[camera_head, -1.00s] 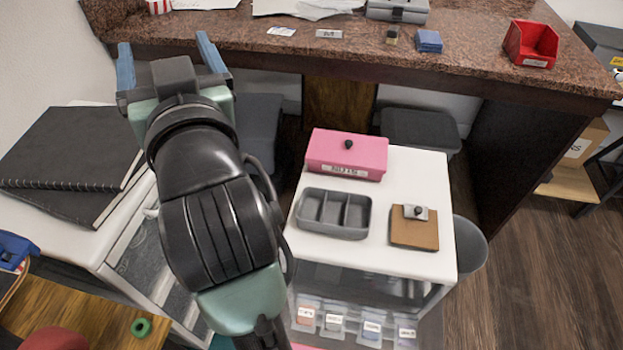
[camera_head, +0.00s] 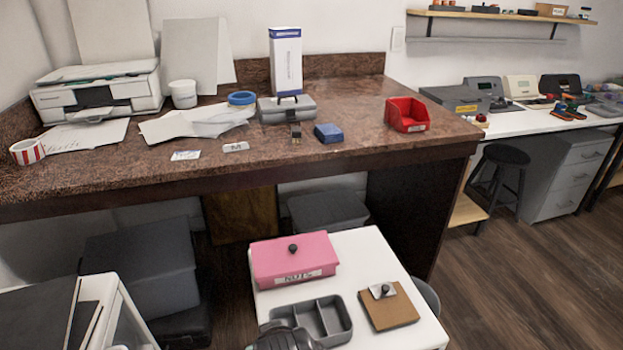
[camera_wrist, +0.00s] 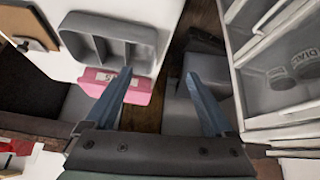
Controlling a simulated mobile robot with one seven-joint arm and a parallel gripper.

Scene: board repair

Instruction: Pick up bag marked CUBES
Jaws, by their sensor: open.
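I cannot make out a bag marked CUBES in either current view. Two small flat pale pieces lie near the counter's front edge: a left one (camera_head: 185,155) and a right one (camera_head: 235,147); their markings are too small to read. My gripper (camera_wrist: 158,78) is open and empty in the wrist view, its two blue-grey fingers spread apart. Beyond them are the pink box (camera_wrist: 112,84) and the grey divided tray (camera_wrist: 110,40) on the white cart. In the head view my gripper is out of frame; only a dark part of my arm shows at the bottom.
The brown counter (camera_head: 330,170) holds a red bin (camera_head: 406,114), a blue block (camera_head: 328,133), a grey case (camera_head: 286,109) and papers. The white cart top (camera_head: 360,260) also bears a clipboard (camera_head: 388,305). Clear-fronted drawers (camera_wrist: 285,70) stand close on the right in the wrist view.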

